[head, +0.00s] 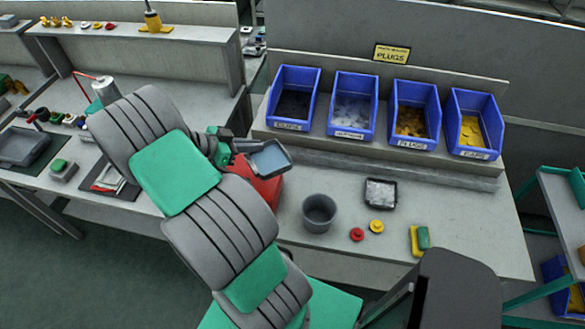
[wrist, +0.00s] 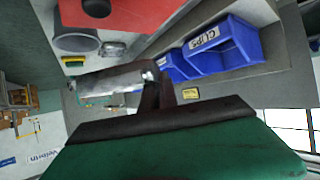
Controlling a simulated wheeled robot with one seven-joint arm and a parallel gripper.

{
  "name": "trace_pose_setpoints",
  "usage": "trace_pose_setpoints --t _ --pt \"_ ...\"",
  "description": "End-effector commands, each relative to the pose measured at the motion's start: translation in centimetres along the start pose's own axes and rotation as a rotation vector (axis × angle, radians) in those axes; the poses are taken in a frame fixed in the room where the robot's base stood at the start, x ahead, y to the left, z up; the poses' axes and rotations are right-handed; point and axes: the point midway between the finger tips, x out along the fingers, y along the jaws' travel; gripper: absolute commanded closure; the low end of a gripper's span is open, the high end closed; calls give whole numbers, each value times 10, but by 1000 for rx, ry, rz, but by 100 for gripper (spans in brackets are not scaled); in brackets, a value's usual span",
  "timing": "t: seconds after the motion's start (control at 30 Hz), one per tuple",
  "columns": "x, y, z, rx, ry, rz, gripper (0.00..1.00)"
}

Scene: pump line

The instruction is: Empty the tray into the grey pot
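My gripper (head: 236,147) is shut on the rim of a small dark-edged tray (head: 269,158), held in the air above a red box. The inside of this tray looks plain blue-grey; I cannot make out any contents. In the wrist view the tray (wrist: 108,88) shows edge-on past the dark fingers (wrist: 157,92). The grey pot (head: 320,212) stands upright on the bench, right of and nearer than the held tray, apart from it. It also shows in the wrist view (wrist: 76,42). The pot's bottom is in shadow.
A second dark-rimmed tray (head: 380,194) with pale contents lies right of the pot. A red disc (head: 357,234), a yellow disc (head: 376,226) and a yellow-green sponge (head: 419,240) lie nearby. The red box (head: 264,190) is left of the pot. Several blue bins (head: 353,105) line the shelf behind.

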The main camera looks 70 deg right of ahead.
Motion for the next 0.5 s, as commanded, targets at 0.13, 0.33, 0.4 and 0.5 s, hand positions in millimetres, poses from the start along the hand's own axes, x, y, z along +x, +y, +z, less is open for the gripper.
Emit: trace_pose_setpoints --t 0.13,0.33,0.4,0.5 --pt "63 53 -4 187 0 352 100" --pt "95 98 1 327 -2 608 100" --pt "98 102 3 342 -7 632 100" --pt "100 102 6 352 -31 630 100"
